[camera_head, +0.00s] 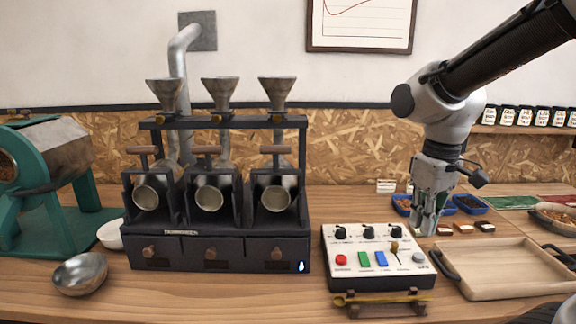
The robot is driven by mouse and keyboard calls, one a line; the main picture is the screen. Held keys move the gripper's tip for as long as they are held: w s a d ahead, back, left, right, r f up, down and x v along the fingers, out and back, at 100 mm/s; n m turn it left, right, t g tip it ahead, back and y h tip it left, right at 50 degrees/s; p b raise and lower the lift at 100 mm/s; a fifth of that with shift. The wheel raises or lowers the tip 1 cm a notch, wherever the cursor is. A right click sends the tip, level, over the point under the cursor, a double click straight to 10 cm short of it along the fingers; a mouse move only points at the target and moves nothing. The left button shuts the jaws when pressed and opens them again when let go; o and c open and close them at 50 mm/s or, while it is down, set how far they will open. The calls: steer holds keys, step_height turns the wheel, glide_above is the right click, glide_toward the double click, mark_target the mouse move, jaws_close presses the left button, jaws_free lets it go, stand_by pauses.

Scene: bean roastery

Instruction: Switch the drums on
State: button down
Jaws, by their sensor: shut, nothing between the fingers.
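The three-drum sample roaster (215,245) stands at the left of centre on the wooden bench. Its three round metal drums, left (146,196), middle (210,196) and right (275,197), face me with funnels above them. The white control box (350,270) sits to its right. The box has several black knobs along the back, a red button (341,260), a green switch (364,259), a blue switch (382,259), a brass lever (395,250) and a grey knob (419,258). My gripper (427,228) is shut and empty, pointing down by the box's back right corner. Its exact height is unclear.
A wooden tray (505,288) lies right of the box, and a yellow-handled tool (385,298) rests in front of it. Blue bins (470,204) and small blocks (463,228) are behind. A metal bowl (81,274) and green machine (45,215) stand left.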

steer(key=s+d+r+m+t, duration=0.3)
steer(key=s+d+r+m, duration=0.2)
steer(key=s+d, duration=0.35)
steer(key=n+g, duration=0.2)
steer(key=n, duration=1.6)
glide_above(357, 257)
steer(key=s, duration=0.3)
step_height(357, 257, down, 8)
steer(key=f, duration=0.5)
steer(key=w+f, duration=0.1)
steer(key=f, duration=0.3)
steer(key=w+f, duration=0.1)
steer(key=f, duration=0.3)
steer(key=shift+w+f, duration=0.2)
steer(key=shift+f, duration=0.1)
